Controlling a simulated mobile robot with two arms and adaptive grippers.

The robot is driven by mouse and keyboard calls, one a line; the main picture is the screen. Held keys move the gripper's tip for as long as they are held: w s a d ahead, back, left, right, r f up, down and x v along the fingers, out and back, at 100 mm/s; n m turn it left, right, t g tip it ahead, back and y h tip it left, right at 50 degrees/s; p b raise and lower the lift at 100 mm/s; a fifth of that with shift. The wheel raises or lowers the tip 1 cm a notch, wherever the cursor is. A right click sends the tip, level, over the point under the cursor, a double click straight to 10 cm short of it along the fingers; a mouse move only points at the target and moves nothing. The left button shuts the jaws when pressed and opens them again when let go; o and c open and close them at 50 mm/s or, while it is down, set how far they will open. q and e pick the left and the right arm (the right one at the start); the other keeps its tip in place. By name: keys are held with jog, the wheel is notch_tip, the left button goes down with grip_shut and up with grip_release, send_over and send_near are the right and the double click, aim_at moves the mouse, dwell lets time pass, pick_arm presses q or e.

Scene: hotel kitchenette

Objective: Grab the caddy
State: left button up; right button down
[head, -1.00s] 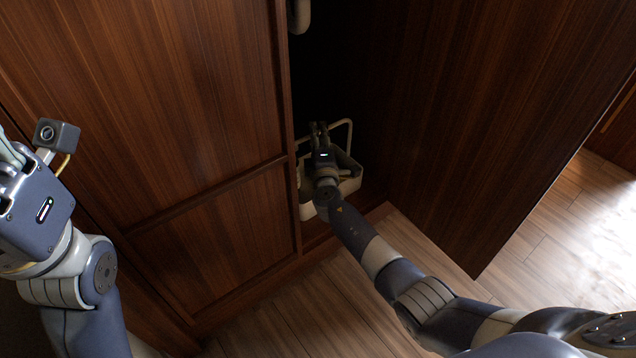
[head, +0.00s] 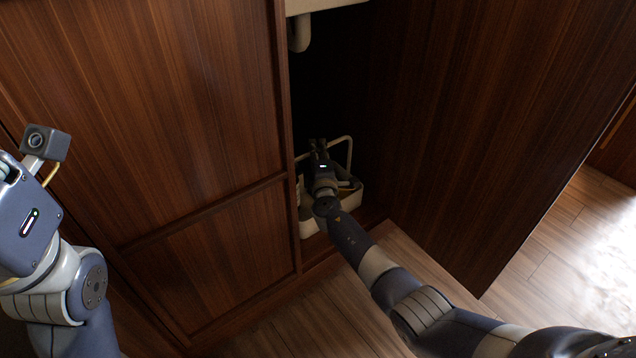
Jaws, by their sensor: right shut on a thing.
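The caddy (head: 310,227) is a cream-coloured open carrier with a tall looped handle (head: 349,150). It stands inside the dark cabinet, just behind the front sill. My right gripper (head: 317,146) reaches into the cabinet over the caddy and is shut on its handle near the top. The gripper and wrist hide much of the caddy's inside; some dark and pale contents show beside them. My left gripper is at the left edge of the head view, with its fingers cut off by the frame, away from the cabinet opening.
A closed wooden door (head: 150,110) covers the cabinet's left side. An open door (head: 480,130) stands to the right of the opening. A pale pipe (head: 299,33) hangs at the top under a light basin edge (head: 318,5). Wooden floor (head: 310,325) lies clear in front.

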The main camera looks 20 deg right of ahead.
jog(key=shift+r, duration=0.25)
